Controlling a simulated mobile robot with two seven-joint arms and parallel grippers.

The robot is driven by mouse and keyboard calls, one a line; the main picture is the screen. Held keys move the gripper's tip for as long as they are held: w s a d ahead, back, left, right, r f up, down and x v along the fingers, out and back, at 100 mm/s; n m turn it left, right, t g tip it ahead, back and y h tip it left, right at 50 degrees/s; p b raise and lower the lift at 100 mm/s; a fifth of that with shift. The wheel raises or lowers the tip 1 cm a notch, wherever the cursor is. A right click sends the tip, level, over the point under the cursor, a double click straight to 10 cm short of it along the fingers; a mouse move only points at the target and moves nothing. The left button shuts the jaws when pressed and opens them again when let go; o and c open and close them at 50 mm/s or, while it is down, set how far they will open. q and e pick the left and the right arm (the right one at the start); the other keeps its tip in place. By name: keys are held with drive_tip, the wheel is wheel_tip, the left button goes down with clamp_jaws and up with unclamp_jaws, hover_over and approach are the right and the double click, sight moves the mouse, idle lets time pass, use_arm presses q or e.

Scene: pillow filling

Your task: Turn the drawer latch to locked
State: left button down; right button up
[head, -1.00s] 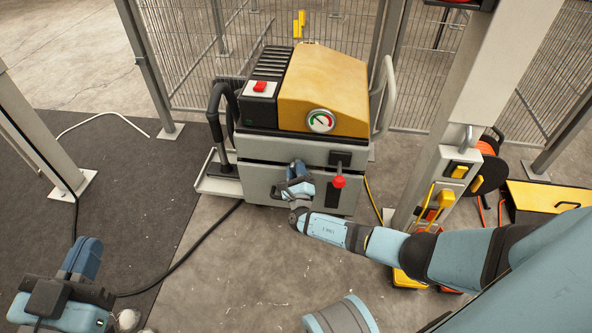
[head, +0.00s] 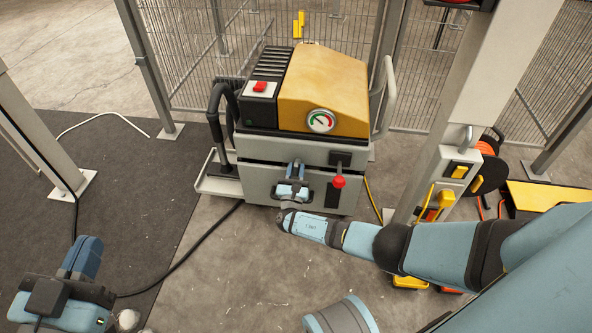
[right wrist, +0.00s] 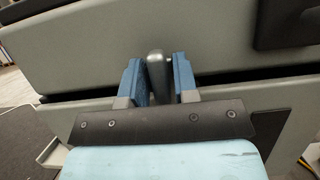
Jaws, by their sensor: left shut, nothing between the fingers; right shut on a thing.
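The drawer latch (right wrist: 156,68) is a small grey lever on the front of the grey machine (head: 260,182). In the right wrist view it stands roughly upright between my two blue fingers, by the dark seam of the drawer front. My right gripper (head: 295,168) is shut on it, and its fingers also show in the right wrist view (right wrist: 158,80). The gripper hides the latch in the head view. My left gripper (head: 83,257) is shut and empty at the lower left, far from the machine.
A red-knobbed lever (head: 339,182) sits just right of my right gripper. The machine has a yellow hood (head: 325,85), a gauge (head: 320,121) and a red switch (head: 260,87). A post (head: 440,140) stands to the right. A black cable (head: 190,252) crosses the floor.

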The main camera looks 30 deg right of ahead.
idle(0.4)
drive_tip(key=o, duration=0.7)
drive_tip(key=shift+v, duration=3.8)
